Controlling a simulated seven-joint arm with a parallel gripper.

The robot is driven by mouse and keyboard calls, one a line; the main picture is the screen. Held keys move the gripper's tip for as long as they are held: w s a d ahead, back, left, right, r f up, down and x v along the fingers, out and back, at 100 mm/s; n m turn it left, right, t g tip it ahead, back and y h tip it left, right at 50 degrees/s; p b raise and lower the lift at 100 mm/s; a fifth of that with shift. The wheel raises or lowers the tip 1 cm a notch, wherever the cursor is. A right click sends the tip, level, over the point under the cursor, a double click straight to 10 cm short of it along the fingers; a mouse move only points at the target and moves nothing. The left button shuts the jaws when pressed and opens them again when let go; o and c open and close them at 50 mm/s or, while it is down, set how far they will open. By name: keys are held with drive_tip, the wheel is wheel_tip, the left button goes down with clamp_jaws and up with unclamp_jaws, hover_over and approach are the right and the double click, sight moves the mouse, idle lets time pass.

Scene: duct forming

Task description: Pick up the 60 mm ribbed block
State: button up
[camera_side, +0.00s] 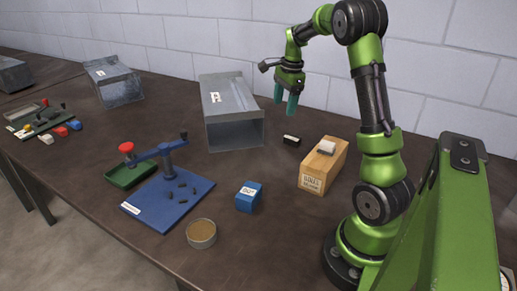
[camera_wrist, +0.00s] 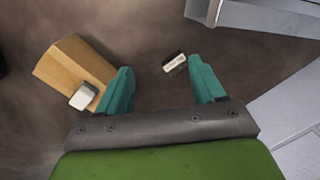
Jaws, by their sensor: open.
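I cannot tell for sure which block is the 60 mm ribbed one, as no label reads clearly. A small black block with a pale labelled face (camera_side: 291,140) lies on the table below my gripper (camera_side: 285,99). It also shows in the wrist view (camera_wrist: 175,63), near the right finger and beyond the fingertips. A blue block with a white label (camera_side: 248,198) stands nearer the front. A wooden block (camera_side: 322,166) carries a small white piece (camera_side: 327,147) on top; both show left of my gripper (camera_wrist: 159,68) in the wrist view. My gripper is open, empty and above the table.
A grey sheet-metal duct (camera_side: 232,112) stands left of my gripper; another (camera_side: 114,82) is farther left. A blue press on a plate (camera_side: 168,190), a green tray (camera_side: 130,172) and a round tin (camera_side: 201,233) occupy the front left.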

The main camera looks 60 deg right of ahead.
drive_tip(key=s+d+f+m+g, duration=0.1)
drive_tip(key=d+f+m, duration=0.2)
drive_tip(key=d+m, duration=0.45)
drive_tip(key=m, duration=0.6)
hover_over(292, 137)
drive_tip(key=shift+n, duration=0.25)
drive_tip(key=f, duration=0.9)
drive_tip(key=shift+s+d, duration=0.15)
drive_tip(key=shift+d, duration=0.1)
drive_tip(key=shift+a+f, duration=0.2)
drive_tip(key=shift+f, duration=2.55)
clamp_jaws()
